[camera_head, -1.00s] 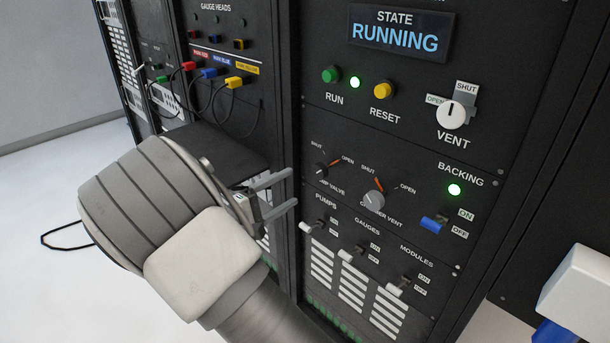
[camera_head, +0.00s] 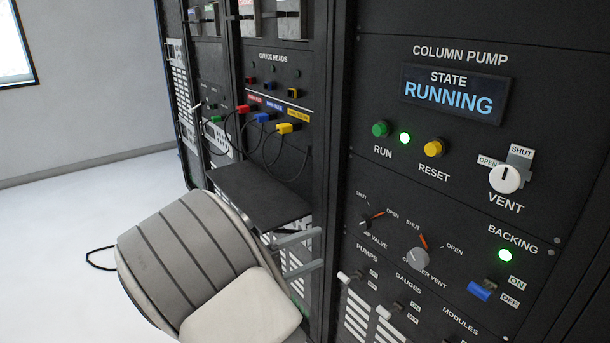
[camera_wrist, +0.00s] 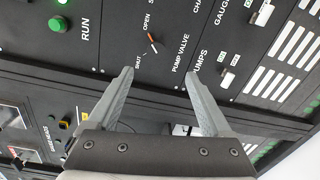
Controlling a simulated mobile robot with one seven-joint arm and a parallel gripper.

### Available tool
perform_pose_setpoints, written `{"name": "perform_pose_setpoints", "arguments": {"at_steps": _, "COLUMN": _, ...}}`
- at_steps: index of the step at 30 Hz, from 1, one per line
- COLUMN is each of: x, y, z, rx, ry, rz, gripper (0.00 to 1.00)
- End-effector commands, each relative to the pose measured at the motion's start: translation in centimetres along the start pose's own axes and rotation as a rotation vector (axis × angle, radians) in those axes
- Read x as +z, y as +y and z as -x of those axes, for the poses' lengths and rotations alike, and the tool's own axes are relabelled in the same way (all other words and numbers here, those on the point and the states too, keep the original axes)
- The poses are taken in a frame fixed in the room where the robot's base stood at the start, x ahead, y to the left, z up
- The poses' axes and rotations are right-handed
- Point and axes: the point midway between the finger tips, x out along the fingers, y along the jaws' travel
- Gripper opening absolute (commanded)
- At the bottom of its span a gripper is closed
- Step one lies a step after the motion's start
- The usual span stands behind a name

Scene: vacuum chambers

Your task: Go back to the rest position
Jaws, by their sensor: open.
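My gripper (camera_head: 302,252) is in front of the black rack, low and left of the column pump panel (camera_head: 460,54). Its two grey fingers are apart with nothing between them. In the wrist view my gripper (camera_wrist: 158,85) is open, with the pump valve knob (camera_wrist: 151,42) beyond the fingertips. In the head view the pump valve knob (camera_head: 368,222) and the chamber vent knob (camera_head: 417,258) sit right of the fingers. The state display (camera_head: 448,93) reads RUNNING. Whether a fingertip touches the rack cannot be told.
A dark shelf (camera_head: 258,195) juts from the rack just behind my gripper. Red, blue and yellow plugs (camera_head: 263,118) with looped cables hang above it. The vent knob (camera_head: 505,178) and blue backing switch (camera_head: 480,291) are at right. White floor (camera_head: 90,205) at left is mostly clear.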

Motion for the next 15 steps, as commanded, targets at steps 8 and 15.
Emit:
{"name": "perform_pose_setpoints", "arguments": {"at_steps": 8, "x": 8.1, "y": 0.7, "z": -4.4, "rx": -0.35, "ry": -0.178, "rz": -0.058, "gripper": 0.84}}
{"name": "perform_pose_setpoints", "arguments": {"at_steps": 15, "x": 15.3, "y": 0.6, "z": -5.3, "rx": -0.688, "ry": -0.267, "rz": -0.161, "gripper": 0.84}}
